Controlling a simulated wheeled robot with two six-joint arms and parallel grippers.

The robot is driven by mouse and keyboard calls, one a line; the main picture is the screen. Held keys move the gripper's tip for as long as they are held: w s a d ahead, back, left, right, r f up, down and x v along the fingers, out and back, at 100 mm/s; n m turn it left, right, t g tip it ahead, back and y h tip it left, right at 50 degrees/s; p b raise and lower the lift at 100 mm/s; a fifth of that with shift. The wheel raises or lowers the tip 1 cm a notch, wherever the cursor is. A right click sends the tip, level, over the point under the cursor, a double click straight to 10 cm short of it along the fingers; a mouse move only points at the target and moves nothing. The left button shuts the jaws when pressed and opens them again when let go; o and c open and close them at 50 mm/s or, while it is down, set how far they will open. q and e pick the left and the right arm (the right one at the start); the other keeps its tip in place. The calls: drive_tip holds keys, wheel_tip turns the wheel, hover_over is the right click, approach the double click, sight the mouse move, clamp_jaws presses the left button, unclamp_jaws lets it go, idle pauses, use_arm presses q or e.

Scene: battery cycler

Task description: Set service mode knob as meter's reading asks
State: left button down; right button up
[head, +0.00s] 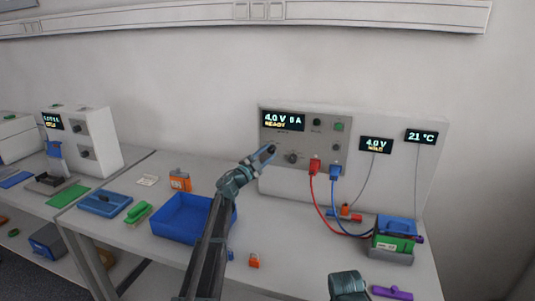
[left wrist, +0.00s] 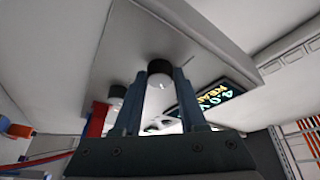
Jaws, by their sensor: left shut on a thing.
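The cycler's panel (head: 300,140) stands at the back right. Its main display (head: 283,121) reads 4.0 V, 0 A, with a yellow word that looks like READY. A separate meter (head: 375,144) reads 4.0 V over a small yellow word, too small to read surely. My left gripper (head: 268,151) is at the panel, below the main display. In the left wrist view, its fingers are shut on a round dark knob (left wrist: 160,71) with a pale mark. Another dark knob (head: 292,157) is to its right. Knob labels are not legible. My right gripper's fingers are out of view.
Red (head: 315,167) and blue (head: 335,171) plugs with hanging cables are right of the gripper. A battery in a grey holder (head: 391,256) stands on the right. A blue tray (head: 182,216) lies left of my left arm. A thermometer (head: 421,136) reads 21 °C.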

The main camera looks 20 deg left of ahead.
use_arm(q)
drive_tip(key=shift+c, duration=2.3)
unclamp_jaws()
drive_tip(key=shift+s, duration=0.1)
drive_tip(key=b+v, duration=0.3)
drive_tip(key=v, duration=1)
drive_tip(key=shift+s, duration=0.25)
drive_tip(key=shift+a, duration=0.15)
